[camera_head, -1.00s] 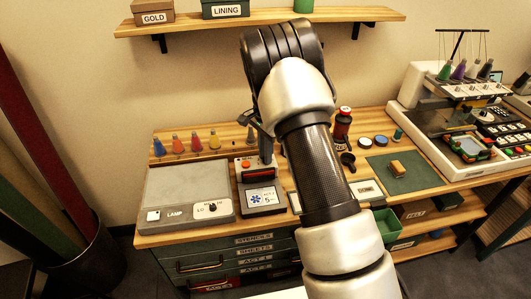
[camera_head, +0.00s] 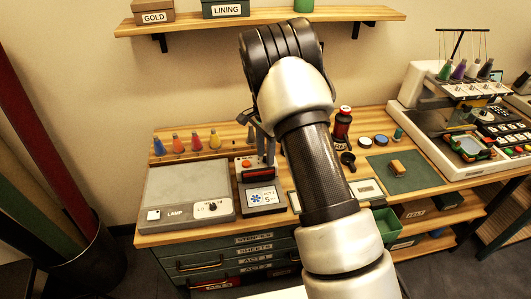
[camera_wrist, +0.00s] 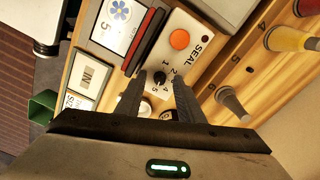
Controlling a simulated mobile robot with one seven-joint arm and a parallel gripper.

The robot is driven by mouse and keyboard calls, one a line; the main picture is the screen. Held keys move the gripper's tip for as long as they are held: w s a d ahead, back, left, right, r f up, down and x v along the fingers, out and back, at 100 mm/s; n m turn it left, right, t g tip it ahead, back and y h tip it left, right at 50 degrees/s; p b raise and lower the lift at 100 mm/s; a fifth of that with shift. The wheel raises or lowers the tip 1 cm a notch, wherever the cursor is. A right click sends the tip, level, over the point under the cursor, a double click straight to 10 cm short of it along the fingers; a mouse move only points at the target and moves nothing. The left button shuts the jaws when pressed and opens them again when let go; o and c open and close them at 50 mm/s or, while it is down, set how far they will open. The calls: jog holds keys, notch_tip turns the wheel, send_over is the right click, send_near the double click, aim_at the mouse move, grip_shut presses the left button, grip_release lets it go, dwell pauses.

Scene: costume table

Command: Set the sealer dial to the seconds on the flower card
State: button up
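The sealer (camera_wrist: 195,45) is a white-topped unit with an orange button and "SEAL" lettering; it also shows in the head view (camera_head: 245,164), partly behind my gripper. Its small black dial (camera_wrist: 160,78) sits among printed numbers; its pointer setting is too small to read. The flower card (camera_wrist: 117,22) has a blue flower; in the head view the card (camera_head: 262,196) shows a "5". My gripper (camera_wrist: 160,83) is open, with one finger on each side of the dial. I cannot tell whether either finger touches it. In the head view my gripper (camera_head: 267,150) is over the sealer.
A lamp panel (camera_head: 185,190) lies left of the sealer. Coloured cones (camera_head: 197,141) stand behind it; a grey one (camera_wrist: 232,103) is close to my right finger.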

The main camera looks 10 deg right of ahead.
notch_tip(320, 180, up, 18)
jog(key=p, duration=0.1)
jog(key=shift+f, duration=0.25)
